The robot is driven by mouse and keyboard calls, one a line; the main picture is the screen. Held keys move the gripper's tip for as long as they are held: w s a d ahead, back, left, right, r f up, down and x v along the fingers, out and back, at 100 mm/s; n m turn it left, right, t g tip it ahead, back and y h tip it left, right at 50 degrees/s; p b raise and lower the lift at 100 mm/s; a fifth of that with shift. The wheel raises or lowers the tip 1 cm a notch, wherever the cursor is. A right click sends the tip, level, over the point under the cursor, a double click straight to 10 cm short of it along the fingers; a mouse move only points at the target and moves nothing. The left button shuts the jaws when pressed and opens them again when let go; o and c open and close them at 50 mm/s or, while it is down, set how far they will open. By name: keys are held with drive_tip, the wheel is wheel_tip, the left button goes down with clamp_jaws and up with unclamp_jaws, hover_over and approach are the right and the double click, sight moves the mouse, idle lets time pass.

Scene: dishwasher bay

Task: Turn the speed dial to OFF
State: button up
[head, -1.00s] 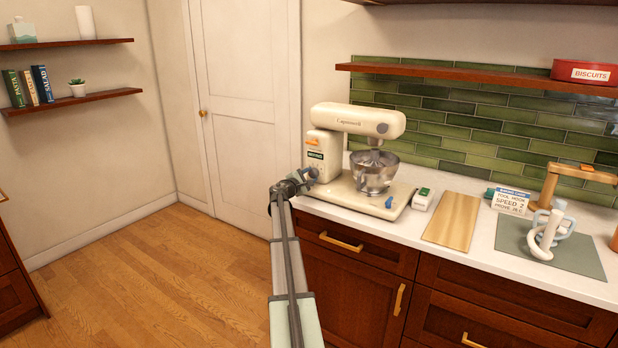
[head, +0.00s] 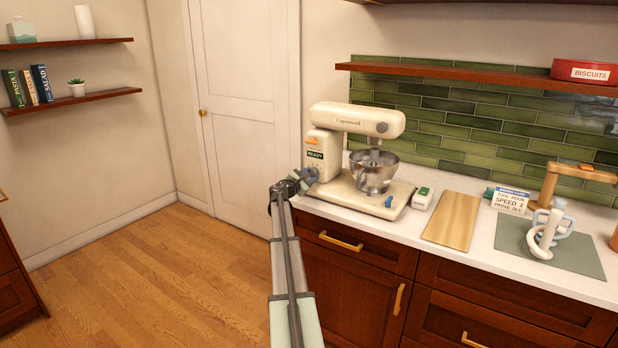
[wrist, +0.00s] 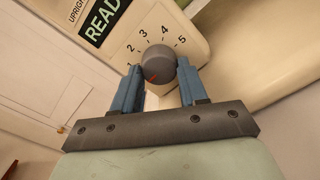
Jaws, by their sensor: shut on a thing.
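The cream stand mixer (head: 352,118) stands on the counter with its steel bowl (head: 374,174) under the head. Its speed dial (wrist: 156,60) is a grey round knob on the mixer's side. The dial's red pointer mark faces down-left in the wrist view, away from the visible numbers 2 to 5. The OFF mark is not visible. My gripper (wrist: 160,68) is shut on the dial, one blue finger on each side. In the head view my gripper (head: 309,177) is at the mixer's left end and hides the dial.
A display on the mixer (head: 315,155) reads READY. A blue lever (head: 389,201) sits on the mixer's base. The floor at left is clear.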

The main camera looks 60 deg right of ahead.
drive_tip(key=o, duration=1)
drive_tip(key=shift+o, duration=0.2)
drive_tip(key=a, duration=1.4)
